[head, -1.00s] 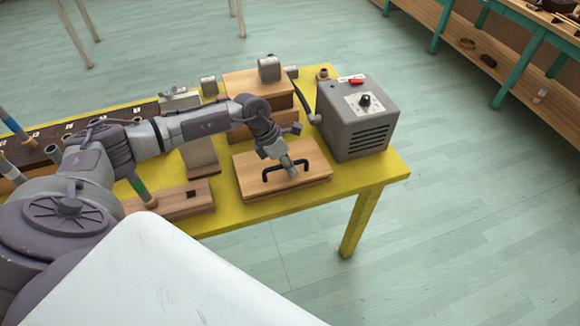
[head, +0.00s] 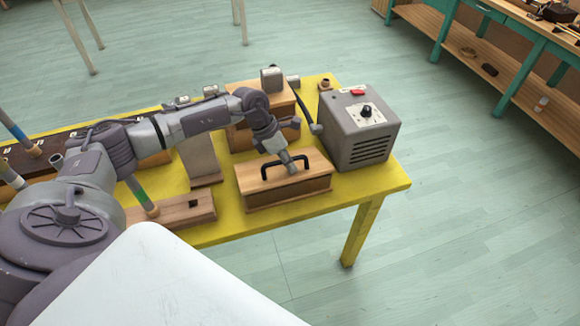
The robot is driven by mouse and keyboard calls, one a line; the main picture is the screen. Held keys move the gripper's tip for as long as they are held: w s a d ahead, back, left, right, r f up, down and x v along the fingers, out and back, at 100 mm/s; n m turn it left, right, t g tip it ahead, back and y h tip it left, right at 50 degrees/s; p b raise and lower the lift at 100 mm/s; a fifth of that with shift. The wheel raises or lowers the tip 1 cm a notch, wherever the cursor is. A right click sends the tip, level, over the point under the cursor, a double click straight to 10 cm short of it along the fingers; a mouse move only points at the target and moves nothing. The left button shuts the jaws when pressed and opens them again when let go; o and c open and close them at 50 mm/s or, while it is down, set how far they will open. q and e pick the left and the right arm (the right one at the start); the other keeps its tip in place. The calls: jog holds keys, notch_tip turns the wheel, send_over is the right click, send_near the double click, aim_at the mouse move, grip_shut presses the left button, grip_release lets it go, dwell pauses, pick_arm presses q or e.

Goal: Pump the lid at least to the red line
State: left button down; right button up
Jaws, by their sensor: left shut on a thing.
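A wooden lid (head: 255,180) with a black bar handle (head: 265,170) tops a low box at the front right of the yellow table. My left gripper (head: 289,167) is shut on the handle from above, near its middle and right part. The lid stands raised, with a tall wooden front side showing under its top face. I cannot make out a red line on it. My right gripper is not in view.
A grey machine (head: 362,125) with a knob and red switch stands close to the right of the lid. A wooden block (head: 245,95) with a grey piece on top stands behind it. A wooden base (head: 180,211) lies to the left. The yellow table (head: 345,195) is bare in front.

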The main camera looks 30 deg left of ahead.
aim_at(271, 171)
pick_arm(q)
jog(key=c, duration=1.5)
grip_release()
jog(key=shift+d+r, duration=0.15)
jog(key=shift+r, duration=0.05)
jog(key=o, duration=0.4)
jog(key=shift+s+r, duration=0.1)
jog(key=shift+s, duration=0.05)
jog(key=v, duration=1.2)
